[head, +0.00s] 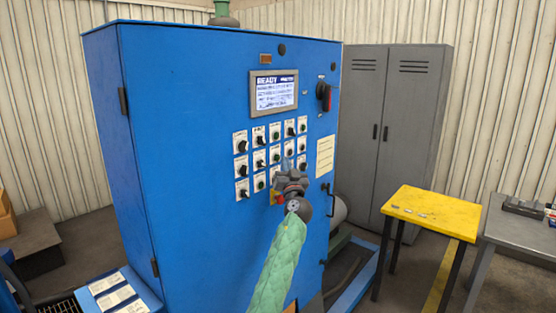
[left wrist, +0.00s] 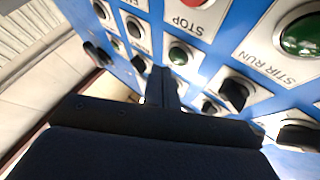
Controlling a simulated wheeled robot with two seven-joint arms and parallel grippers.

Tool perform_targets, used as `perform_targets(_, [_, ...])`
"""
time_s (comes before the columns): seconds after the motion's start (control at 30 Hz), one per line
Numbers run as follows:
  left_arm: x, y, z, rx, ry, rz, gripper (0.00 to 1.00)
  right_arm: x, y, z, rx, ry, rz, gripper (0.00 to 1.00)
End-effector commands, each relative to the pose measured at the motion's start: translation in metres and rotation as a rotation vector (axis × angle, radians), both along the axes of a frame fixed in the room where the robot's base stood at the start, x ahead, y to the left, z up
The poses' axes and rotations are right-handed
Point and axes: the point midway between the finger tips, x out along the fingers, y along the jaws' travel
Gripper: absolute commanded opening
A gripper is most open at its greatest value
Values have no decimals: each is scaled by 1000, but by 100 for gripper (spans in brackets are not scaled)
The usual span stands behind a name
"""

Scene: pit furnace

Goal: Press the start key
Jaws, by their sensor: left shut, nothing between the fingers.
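The blue control cabinet (head: 190,130) fills the middle of the head view, with rows of labelled buttons and knobs on its front. My left gripper (head: 289,168) is shut and empty in front of the lower right of these rows, hiding some controls. In the left wrist view its closed fingertips (left wrist: 161,75) point at the panel, just below a small green button (left wrist: 180,54) whose label I cannot read. A plate marked STOP (left wrist: 188,27) lies above that button. A larger green button (left wrist: 303,36) is marked STIR RUN. I cannot read a START label. Contact cannot be told.
A lit screen (head: 273,91) reading READY is above the buttons. A red-and-black rotary switch (head: 324,96) is at the upper right. A yellow table (head: 435,212) and grey bench (head: 520,230) stand right, before a grey locker (head: 385,140). A door handle (head: 328,200) projects near my arm.

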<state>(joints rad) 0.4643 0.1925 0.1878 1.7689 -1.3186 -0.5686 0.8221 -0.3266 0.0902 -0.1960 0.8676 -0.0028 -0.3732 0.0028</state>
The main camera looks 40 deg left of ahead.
Motion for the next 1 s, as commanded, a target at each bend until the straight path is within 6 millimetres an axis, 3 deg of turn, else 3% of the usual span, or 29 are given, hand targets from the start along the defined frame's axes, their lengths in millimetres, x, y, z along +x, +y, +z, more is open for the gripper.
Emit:
perform_targets(0.53, [0,0,0,0,0,0,0,1,12,0,11,0,-3,58])
perform_targets(1.0, [0,0,0,0,0,0,0,0,-8,0,-7,2,2,58])
